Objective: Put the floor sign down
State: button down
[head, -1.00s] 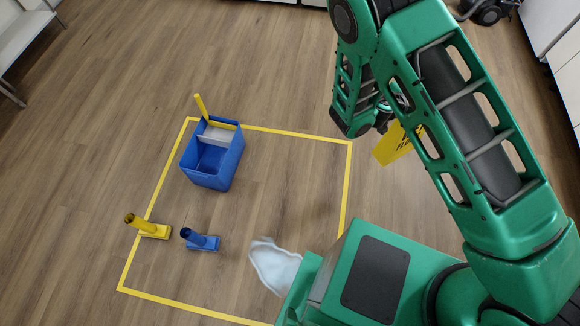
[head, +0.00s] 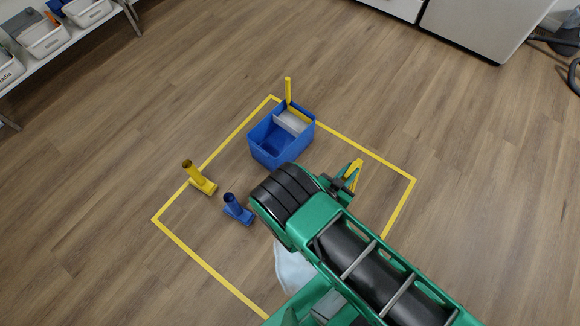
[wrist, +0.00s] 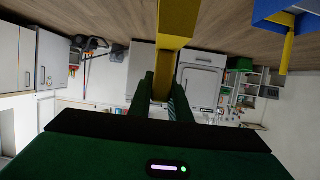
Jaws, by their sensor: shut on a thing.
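The yellow floor sign (head: 357,166) is seen edge-on in the head view, inside the yellow floor outline, to the right of the blue mop bucket (head: 268,148). My gripper (head: 346,184) is shut on the sign's top. In the wrist view, the sign (wrist: 178,22) runs from between the fingers of my gripper (wrist: 163,90) to the picture's upper edge. The sign's lower end is not clearly seen, so I cannot tell whether it touches the floor.
Yellow tape (head: 190,256) marks a square on the wooden floor. A yellow stand (head: 202,182) and a blue stand (head: 238,212) are left of my arm. A white puddle-like patch (head: 290,272) is partly hidden by my arm. Bare floor lies right of the tape.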

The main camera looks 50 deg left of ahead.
jog(key=shift+s+a+f+n+y, duration=0.15)
jog(key=shift+s+a+f+y, duration=0.1)
jog(key=shift+s+f, duration=0.25)
jog(key=shift+s+a+f+n+y, duration=0.15)
jog(key=shift+s+a+f, duration=0.1)
jog(key=shift+s, duration=0.45)
jog(key=w+d+f, duration=0.7)
jog(key=w+f, duration=0.2)
jog(key=f, duration=0.2)
jog(key=shift+d, duration=0.35)
jog(key=c, duration=1.6)
grip_release()
jog(key=shift+s+f, duration=0.1)
jog(key=shift+f, duration=0.05)
jog(key=shift+c, duration=0.2)
jog(key=v, duration=1.2)
jog(key=shift+r, duration=0.25)
